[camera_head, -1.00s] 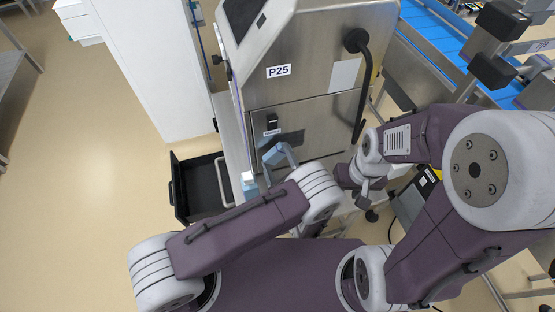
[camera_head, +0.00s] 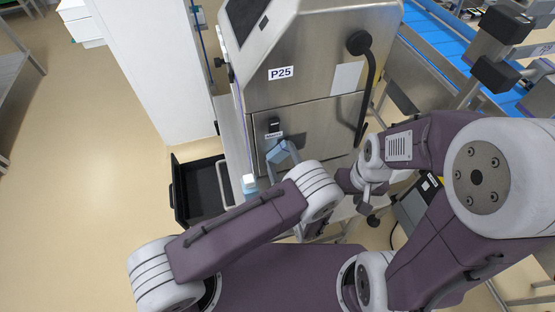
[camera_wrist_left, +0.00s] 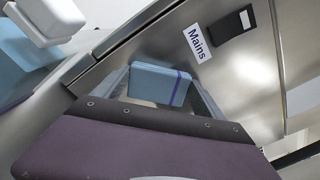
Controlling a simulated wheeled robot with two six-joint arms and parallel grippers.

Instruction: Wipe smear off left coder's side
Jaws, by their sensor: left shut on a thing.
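The steel machine (camera_head: 310,90) labelled P25 stands ahead of me. Its front lower panel carries a black switch with a "Mains" label (camera_wrist_left: 199,42). A darker patch (camera_head: 293,138) shows on this panel beside my left gripper; I cannot tell whether it is a smear or a reflection. My left gripper (camera_head: 281,154) is shut on a folded blue cloth (camera_wrist_left: 150,84) with a purple stripe, close to the panel below the switch. I cannot tell whether the cloth touches the steel. My right gripper (camera_head: 371,194) is low at the machine's right; its fingers are unclear.
A white-topped, light-blue container (camera_head: 250,184) stands left of my left gripper. A blue conveyor (camera_head: 438,38) runs at upper right.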

